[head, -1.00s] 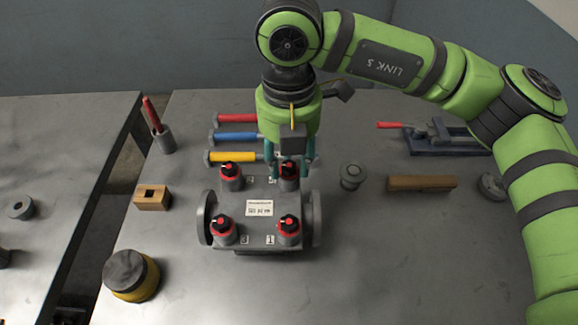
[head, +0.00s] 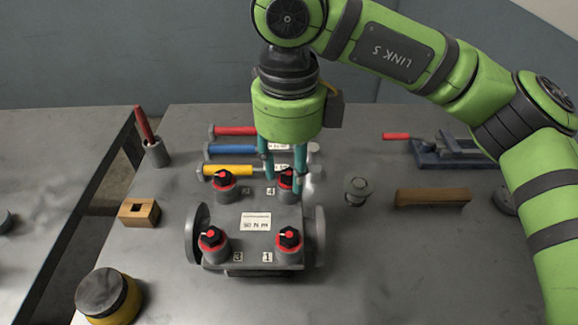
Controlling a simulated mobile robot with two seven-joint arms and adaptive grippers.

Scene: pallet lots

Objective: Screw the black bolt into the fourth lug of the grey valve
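The grey valve (head: 252,252) lies on the metal table with a flange at each side and a white torque label on top. Its front lugs, tagged 3 and 1, carry black bolts with red rings, at front left (head: 212,239) and front right (head: 289,239). Another such bolt (head: 225,181) is in the back left lug. At the back right lug, tagged 4, a black bolt (head: 286,179) is partly hidden by my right gripper (head: 284,182). Its teal fingers point down, apart, at the bolt's two sides; whether they touch it is unclear. My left gripper is out of view.
Red (head: 234,131), blue (head: 232,151) and yellow-handled (head: 229,170) tools lie behind the valve. A wooden block (head: 139,212) and yellow-black cylinder (head: 108,294) stand left. A grey knob-like part (head: 357,190), wooden bar (head: 433,197) and vise (head: 450,150) are right. The front right is clear.

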